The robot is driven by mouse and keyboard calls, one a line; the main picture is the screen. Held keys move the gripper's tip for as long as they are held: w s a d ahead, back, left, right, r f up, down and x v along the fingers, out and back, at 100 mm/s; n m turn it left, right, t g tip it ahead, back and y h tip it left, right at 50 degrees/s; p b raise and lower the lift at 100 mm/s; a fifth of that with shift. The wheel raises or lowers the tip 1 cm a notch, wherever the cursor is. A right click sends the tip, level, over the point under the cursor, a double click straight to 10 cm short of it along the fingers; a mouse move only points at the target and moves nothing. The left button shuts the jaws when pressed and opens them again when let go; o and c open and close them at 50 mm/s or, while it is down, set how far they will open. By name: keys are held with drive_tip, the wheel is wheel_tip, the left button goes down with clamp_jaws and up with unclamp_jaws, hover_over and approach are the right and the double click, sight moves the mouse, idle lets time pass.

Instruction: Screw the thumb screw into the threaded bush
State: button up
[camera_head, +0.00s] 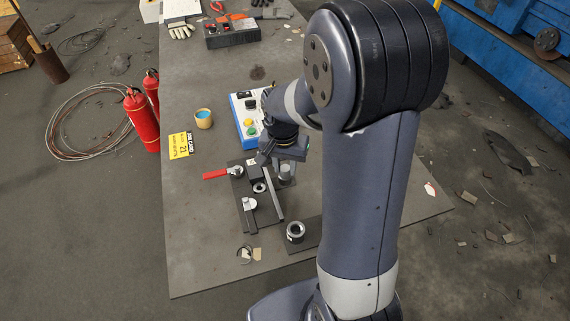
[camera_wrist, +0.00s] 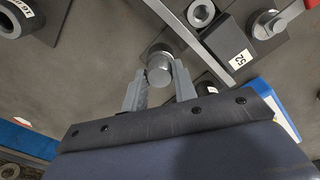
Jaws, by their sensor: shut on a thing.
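My gripper (camera_wrist: 160,80) is shut on a grey, round-headed cylinder, which looks like the thumb screw (camera_wrist: 159,69). Its head sits between the two fingertips. In the head view, my gripper (camera_head: 284,158) is low over the bench fixture, with the thumb screw (camera_head: 286,171) below it beside a long bar. A darker base lies behind the screw; whether the screw touches or enters it is hidden. The threaded bush is not certain: a grey ring (camera_head: 259,187) lies in the fixture, and a thicker ring (camera_head: 295,231) stands on a separate plate nearer the front.
The bench's left front is mostly clear.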

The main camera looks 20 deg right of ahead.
drive_tip(key=m, duration=0.6)
clamp_jaws()
drive_tip(key=m, duration=0.7)
drive_tip(key=shift+g+b, duration=0.3)
drive_tip(key=m, duration=0.5)
drive_tip(key=shift+m, duration=0.4)
drive_tip(key=m, duration=0.5)
drive_tip(key=shift+y, duration=0.3)
drive_tip(key=o, duration=0.8)
unclamp_jaws()
